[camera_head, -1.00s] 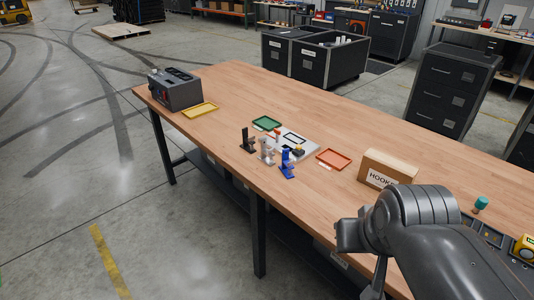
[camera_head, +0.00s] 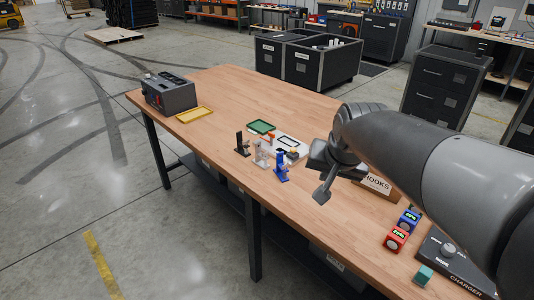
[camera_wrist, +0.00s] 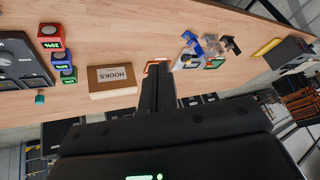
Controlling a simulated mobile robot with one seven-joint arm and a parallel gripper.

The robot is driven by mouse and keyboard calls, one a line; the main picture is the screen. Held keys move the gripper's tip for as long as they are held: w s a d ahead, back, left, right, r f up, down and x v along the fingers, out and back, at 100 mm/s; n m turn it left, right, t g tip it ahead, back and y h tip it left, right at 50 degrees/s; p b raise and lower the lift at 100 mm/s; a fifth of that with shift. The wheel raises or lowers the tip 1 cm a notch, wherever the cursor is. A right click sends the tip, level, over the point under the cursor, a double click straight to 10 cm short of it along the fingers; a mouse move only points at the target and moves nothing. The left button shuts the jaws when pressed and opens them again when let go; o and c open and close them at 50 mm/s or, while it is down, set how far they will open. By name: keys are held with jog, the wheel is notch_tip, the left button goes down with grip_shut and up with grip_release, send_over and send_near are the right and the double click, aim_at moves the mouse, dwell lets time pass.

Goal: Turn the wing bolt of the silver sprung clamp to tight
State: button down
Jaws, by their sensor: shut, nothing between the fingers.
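The silver sprung clamp (camera_head: 262,153) stands on the wooden table, between the black clamp (camera_head: 242,145) and the blue clamp (camera_head: 282,168). Its wing bolt is too small to make out. In the wrist view the silver clamp (camera_wrist: 209,43) shows upside down between the blue clamp (camera_wrist: 191,40) and the black clamp (camera_wrist: 231,45). My gripper (camera_head: 322,195) is shut and empty, above the table to the right of the clamps and apart from them. In the wrist view its fingers (camera_wrist: 159,70) point toward the table.
A HOOKS box (camera_wrist: 112,79) stands near my gripper. A charger (camera_head: 452,262) and red battery block (camera_head: 396,239) lie at the near right. A pale board (camera_head: 290,147) and green tray (camera_head: 261,127) lie behind the clamps. A yellow tray (camera_head: 195,114) and grey box (camera_head: 170,93) are farther left.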

jog(key=w+a+f+m, duration=0.1)
jog(key=w+a+f, duration=0.15)
jog(key=w, duration=0.55)
jog(key=w+a+f+m, duration=0.1)
jog(key=w+a+m, duration=0.15)
jog(key=w, duration=0.55)
jog(key=m+t, duration=0.1)
send_near(266, 158)
jog(key=shift+m, duration=0.25)
jog(key=x, duration=0.5)
jog(key=shift+d, duration=0.15)
